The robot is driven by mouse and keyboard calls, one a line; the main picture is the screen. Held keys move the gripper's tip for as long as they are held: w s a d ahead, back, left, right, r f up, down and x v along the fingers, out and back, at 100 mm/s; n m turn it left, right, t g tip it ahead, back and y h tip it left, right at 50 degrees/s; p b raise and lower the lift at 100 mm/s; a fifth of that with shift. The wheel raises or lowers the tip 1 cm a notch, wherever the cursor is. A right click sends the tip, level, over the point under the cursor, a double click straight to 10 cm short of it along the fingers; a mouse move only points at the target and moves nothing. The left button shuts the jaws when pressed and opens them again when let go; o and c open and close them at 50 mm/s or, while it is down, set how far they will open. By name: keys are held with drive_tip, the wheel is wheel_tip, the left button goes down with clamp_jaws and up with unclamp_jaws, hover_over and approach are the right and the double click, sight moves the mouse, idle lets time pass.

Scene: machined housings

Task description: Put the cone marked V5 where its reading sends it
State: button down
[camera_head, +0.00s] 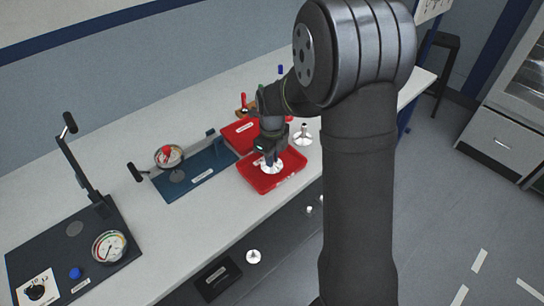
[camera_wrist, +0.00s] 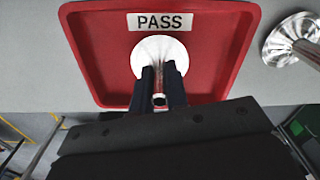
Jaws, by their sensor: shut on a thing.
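My gripper (camera_wrist: 160,93) is shut on a shiny metal cone (camera_wrist: 158,50), its fingers on the narrow stem and the round flared base facing away from the wrist camera. The cone is over the red tray labelled PASS (camera_wrist: 97,62); I cannot tell whether its base touches the tray floor. In the head view the cone (camera_head: 271,168) shows below my gripper (camera_head: 268,158), within the outline of the red tray (camera_head: 292,176). No V5 marking can be read on it.
Another metal cone (camera_head: 302,136) stands on the bench right of the tray, also in the wrist view (camera_wrist: 290,42). A second red tray (camera_head: 237,134) lies behind. A blue fixture (camera_head: 205,180) and a black base with a dial gauge (camera_head: 109,246) stand to the left.

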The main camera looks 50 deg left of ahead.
drive_tip(key=shift+f, duration=0.15)
drive_tip(key=c, duration=1.4)
unclamp_jaws()
wheel_tip(320, 180, up, 12)
drive_tip(key=shift+r, duration=0.2)
